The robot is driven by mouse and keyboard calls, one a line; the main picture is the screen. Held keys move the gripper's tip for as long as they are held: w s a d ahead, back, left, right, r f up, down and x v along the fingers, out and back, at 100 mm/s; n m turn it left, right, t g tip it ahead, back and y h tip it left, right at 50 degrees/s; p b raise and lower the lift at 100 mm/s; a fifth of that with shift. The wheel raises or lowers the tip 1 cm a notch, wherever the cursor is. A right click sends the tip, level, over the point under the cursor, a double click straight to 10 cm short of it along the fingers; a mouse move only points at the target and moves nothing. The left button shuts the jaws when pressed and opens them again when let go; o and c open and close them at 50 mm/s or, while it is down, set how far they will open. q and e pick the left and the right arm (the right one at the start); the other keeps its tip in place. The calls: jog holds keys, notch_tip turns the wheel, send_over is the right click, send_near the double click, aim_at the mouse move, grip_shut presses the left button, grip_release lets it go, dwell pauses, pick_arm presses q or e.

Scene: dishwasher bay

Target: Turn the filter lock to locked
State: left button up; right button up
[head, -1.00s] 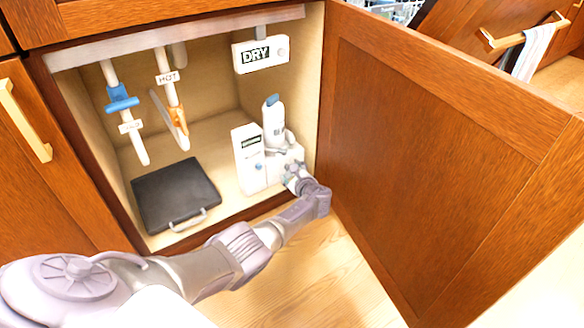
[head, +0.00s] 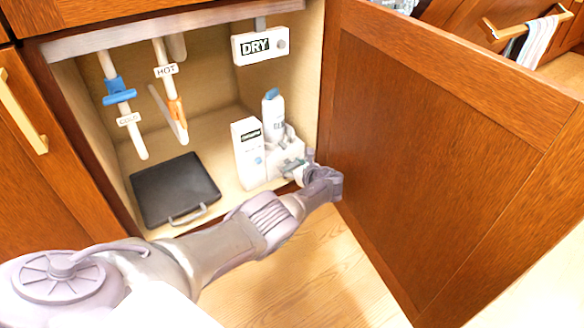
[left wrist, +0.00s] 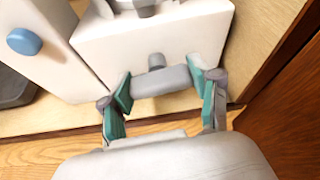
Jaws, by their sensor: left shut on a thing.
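The filter lock looks like a short grey bar (left wrist: 162,80) on a small stem, on the front of a white block (left wrist: 150,45) in the left wrist view. The bar lies roughly across that picture. In the head view the white block (head: 296,149) stands at the right of the open cabinet, partly hidden by my gripper. My left gripper (head: 292,167) reaches it from the front. In the left wrist view its green-padded fingers (left wrist: 160,90) are at the two ends of the bar, shut on it. No lock marking is readable. My right gripper is not in view.
A white box (head: 248,153) and a blue-capped bottle (head: 273,115) stand close by the block. A black tray (head: 175,190) lies left. Pipes with a blue valve (head: 118,91) and an orange lever (head: 176,110) hang above. The open door (head: 440,160) borders the right side.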

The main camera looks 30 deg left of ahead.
pick_arm(q)
jog(key=shift+a, duration=0.1)
jog(key=o, duration=1.2)
jog(key=shift+c, duration=0.2)
jog(key=shift+s+d+r, duration=0.1)
jog(key=shift+d+r, duration=0.05)
jog(key=shift+d, duration=0.45)
jog(key=v, duration=0.6)
jog(key=shift+s, duration=0.15)
jog(key=shift+r, duration=0.15)
